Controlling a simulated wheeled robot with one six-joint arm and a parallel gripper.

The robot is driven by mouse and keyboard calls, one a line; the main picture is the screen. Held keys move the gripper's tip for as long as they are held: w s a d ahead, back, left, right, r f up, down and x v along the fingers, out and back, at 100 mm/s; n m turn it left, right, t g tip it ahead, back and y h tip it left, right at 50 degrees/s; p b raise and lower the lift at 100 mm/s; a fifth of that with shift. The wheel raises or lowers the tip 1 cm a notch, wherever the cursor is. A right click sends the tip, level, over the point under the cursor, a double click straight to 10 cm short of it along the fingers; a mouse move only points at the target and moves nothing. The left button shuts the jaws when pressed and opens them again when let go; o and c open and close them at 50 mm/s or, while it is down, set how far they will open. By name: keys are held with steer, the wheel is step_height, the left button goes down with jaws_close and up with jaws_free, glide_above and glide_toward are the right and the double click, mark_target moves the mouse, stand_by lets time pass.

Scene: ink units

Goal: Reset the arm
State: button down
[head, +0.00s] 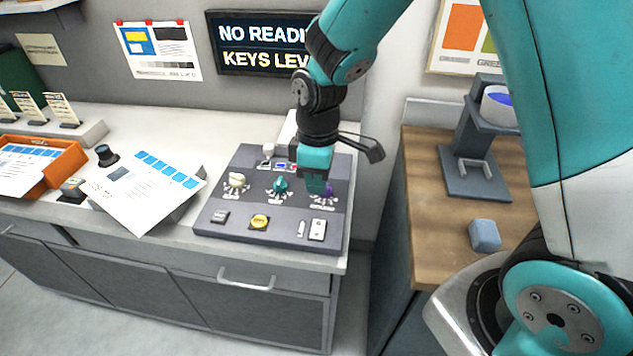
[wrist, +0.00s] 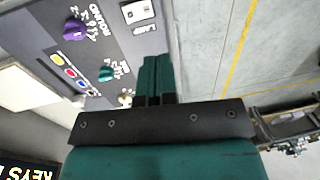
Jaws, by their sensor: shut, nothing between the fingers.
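My arm reaches from the right over the grey counter (head: 210,135) in the head view. My gripper (head: 318,188) points down at the right side of the dark control panel (head: 272,230), by the purple knob (head: 328,190), which it partly hides. In the wrist view my gripper (wrist: 157,62) has its two teal fingers together with nothing between them. The purple knob (wrist: 75,30) stands apart from the fingertips there. The teal knob (head: 280,185) and cream knob (head: 236,180) are to the left on the panel. Whether the gripper touches the panel cannot be told.
A yellow button (head: 260,222) and a white switch (head: 317,230) sit on the panel's front. An orange tray (head: 62,172) and a tilted sheet (head: 140,190) lie left. A wooden-topped bench (head: 430,200) holds a grey-blue block (head: 484,235) and a dark stand (head: 472,180). A sign (head: 262,45) hangs behind.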

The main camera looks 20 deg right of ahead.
stand_by(0.4)
steer(key=s+a+r+m+y+b, duration=0.1)
steer(key=s+a+r+m+b, duration=0.1)
steer(key=s+r, duration=0.3)
steer(key=s+a+r+m+t+y+b, duration=0.1)
steer(key=s+r, duration=0.5)
steer(key=s, duration=0.7)
steer(key=shift+a+m+y+b, duration=0.6)
steer(key=shift+a+y+b, duration=0.1)
steer(key=shift+b, duration=0.45)
